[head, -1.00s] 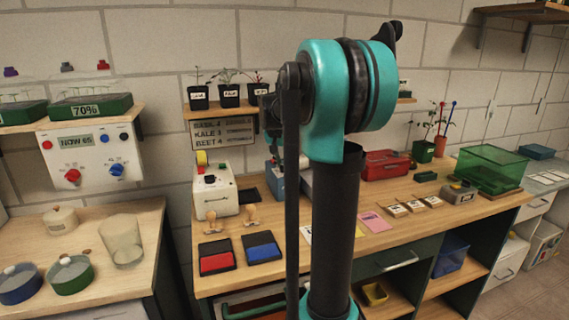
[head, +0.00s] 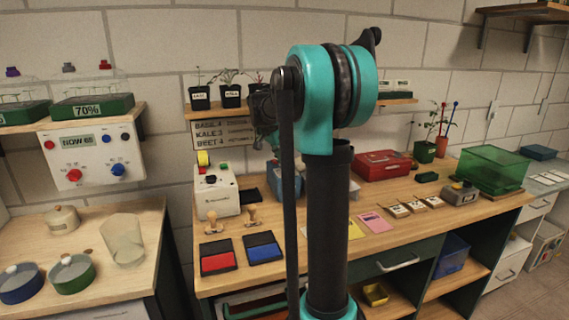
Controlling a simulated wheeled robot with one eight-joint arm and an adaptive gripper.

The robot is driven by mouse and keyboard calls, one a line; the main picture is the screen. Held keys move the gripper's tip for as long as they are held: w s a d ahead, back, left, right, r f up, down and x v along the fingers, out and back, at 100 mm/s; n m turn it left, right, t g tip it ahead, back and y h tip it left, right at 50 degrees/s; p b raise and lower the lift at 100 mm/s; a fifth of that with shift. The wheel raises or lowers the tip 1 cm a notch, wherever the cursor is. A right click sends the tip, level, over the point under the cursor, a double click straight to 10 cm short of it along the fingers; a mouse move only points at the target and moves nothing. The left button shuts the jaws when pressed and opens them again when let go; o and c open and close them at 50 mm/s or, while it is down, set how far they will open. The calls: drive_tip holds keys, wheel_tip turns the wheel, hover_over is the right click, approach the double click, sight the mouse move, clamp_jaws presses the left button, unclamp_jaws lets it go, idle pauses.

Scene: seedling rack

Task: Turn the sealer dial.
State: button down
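A white machine (head: 216,196) stands on the long bench, left of my arm. It has a yellow roll and small red and green buttons on top. A blue-grey device (head: 273,176) behind it is partly hidden by my arm. I cannot tell which of them is the sealer, and I make out no dial on either. A white wall panel (head: 93,160) at the left reads "NOW 65" and carries a red knob (head: 74,176) and a blue knob (head: 118,170). Dark and teal parts of my arm's far end show in front of the sign; my gripper's fingers cannot be made out.
A red box (head: 382,165), cards and a green clear bin (head: 492,170) stand right of my arm. Potted seedlings (head: 231,96) sit on the shelf above the sign.

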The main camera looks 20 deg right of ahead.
sight(284, 168)
drive_tip(key=c, duration=1.2)
unclamp_jaws()
drive_tip(key=shift+o, duration=0.2)
drive_tip(key=shift+a+r, duration=0.1)
drive_tip(key=shift+a+r, duration=0.1)
drive_tip(key=shift+r, duration=0.25)
drive_tip(key=shift+s+a+r, duration=0.3)
drive_tip(key=shift+a+r, duration=0.5)
drive_tip(key=shift+r, duration=0.15)
drive_tip(key=s+a, duration=0.4)
drive_tip(key=a, duration=0.6)
drive_tip(key=shift+a, duration=0.25)
drive_tip(key=shift+c, duration=0.5)
